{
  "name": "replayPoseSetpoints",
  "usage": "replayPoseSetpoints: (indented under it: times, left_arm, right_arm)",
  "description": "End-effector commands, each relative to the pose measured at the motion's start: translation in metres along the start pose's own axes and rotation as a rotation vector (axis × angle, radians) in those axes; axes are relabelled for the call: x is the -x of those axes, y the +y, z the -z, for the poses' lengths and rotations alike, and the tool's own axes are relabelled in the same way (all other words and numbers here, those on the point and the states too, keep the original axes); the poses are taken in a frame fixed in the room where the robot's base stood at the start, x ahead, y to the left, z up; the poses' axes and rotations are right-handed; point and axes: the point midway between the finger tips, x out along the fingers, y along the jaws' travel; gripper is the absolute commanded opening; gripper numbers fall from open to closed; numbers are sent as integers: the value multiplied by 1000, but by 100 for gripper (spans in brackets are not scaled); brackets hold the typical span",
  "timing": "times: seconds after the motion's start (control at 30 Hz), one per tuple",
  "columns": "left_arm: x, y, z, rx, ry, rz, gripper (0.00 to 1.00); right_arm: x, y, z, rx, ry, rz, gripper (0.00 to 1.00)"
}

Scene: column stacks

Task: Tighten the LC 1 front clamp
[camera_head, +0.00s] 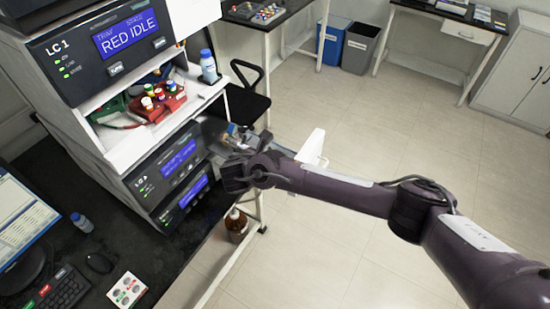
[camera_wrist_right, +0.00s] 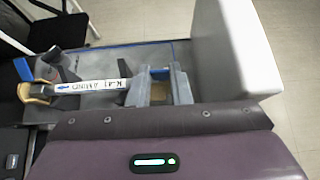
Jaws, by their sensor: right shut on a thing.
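The LC 1 stack (camera_head: 92,62) stands at the upper left in the head view, its top screen reading RED IDLE. My right gripper (camera_head: 236,140) is at the right side of this stack, beside the lower modules. In the right wrist view my right gripper (camera_wrist_right: 160,88) is shut on a slim tool with a white, printed shaft (camera_wrist_right: 90,87). The tool points left, and its tan-brown end (camera_wrist_right: 38,93) lies by a grey part with blue pieces. I cannot make out the front clamp clearly, nor whether the tool touches it. My left gripper is not in view.
A black chair (camera_head: 247,98) is behind. Open floor (camera_head: 390,130) lies to the right.

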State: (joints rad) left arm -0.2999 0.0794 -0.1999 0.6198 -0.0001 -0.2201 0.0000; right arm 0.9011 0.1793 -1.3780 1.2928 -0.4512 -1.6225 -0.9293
Motion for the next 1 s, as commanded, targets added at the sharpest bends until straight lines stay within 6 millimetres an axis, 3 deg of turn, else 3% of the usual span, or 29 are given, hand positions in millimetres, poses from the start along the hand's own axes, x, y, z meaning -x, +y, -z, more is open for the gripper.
replayPoseSetpoints:
  times: [0.4, 0.43, 0.6, 0.87, 1.0]
  left_arm:
    - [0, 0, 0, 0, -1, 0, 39]
    - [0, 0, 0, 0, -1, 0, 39]
    - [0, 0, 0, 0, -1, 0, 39]
    - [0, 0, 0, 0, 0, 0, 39]
    - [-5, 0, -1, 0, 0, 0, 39]
  right_arm:
    - [0, 0, -1, -1, 9, 0, 0]
    - [0, 0, -1, -1, 9, 0, 19]
    - [0, 0, -1, -1, 9, 0, 40]
    - [0, 0, 0, 0, 9, 0, 40]
    - [11, 1, 2, 0, 11, -3, 40]
